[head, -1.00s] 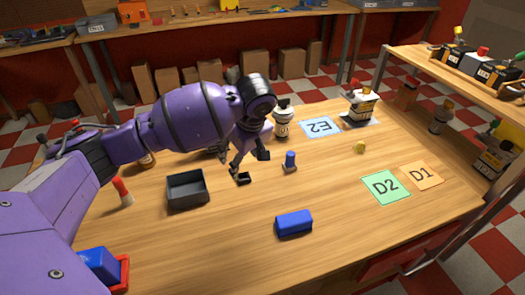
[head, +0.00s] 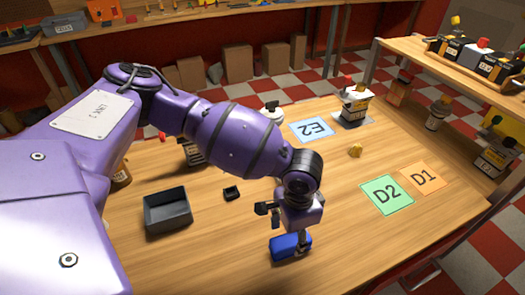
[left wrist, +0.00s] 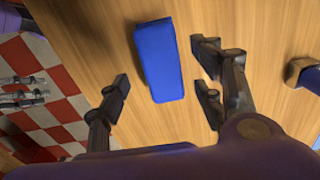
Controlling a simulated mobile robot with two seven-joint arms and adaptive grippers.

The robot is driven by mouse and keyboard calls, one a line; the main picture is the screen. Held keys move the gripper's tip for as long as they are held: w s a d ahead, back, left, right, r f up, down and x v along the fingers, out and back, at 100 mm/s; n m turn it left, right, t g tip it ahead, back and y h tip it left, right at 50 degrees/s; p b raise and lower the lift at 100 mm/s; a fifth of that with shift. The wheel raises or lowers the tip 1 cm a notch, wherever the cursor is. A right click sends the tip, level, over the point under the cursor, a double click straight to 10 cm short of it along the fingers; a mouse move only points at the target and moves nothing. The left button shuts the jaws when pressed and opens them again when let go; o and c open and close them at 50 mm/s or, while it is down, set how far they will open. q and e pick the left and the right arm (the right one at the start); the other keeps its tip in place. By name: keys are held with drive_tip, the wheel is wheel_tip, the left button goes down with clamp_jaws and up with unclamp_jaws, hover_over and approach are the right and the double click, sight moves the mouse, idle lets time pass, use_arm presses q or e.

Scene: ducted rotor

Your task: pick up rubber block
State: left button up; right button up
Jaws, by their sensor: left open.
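The rubber block, which I take to be the blue block (head: 285,247), lies on the wooden table near its front. In the left wrist view the blue block (left wrist: 159,62) shows between and slightly beyond my open fingers. My left gripper (head: 286,227) is at the block, and one finger overlaps it in the head view. In the left wrist view the fingers (left wrist: 160,90) stand apart with nothing between their pads that I can see held. I cannot tell whether any finger touches the block. My right gripper is in neither view.
A dark grey bin (head: 167,212) and a small black holder (head: 232,193) stand left of the block. Mats E2 (head: 312,130), D2 (head: 386,195) and D1 (head: 426,178) lie behind and right. The table's right front is clear.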

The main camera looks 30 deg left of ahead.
sight(291, 240)
use_arm(q)
wheel_tip(291, 240, down, 5)
drive_tip(key=shift+w, duration=0.1)
drive_tip(key=shift+r, duration=0.1)
drive_tip(key=c, duration=1.3)
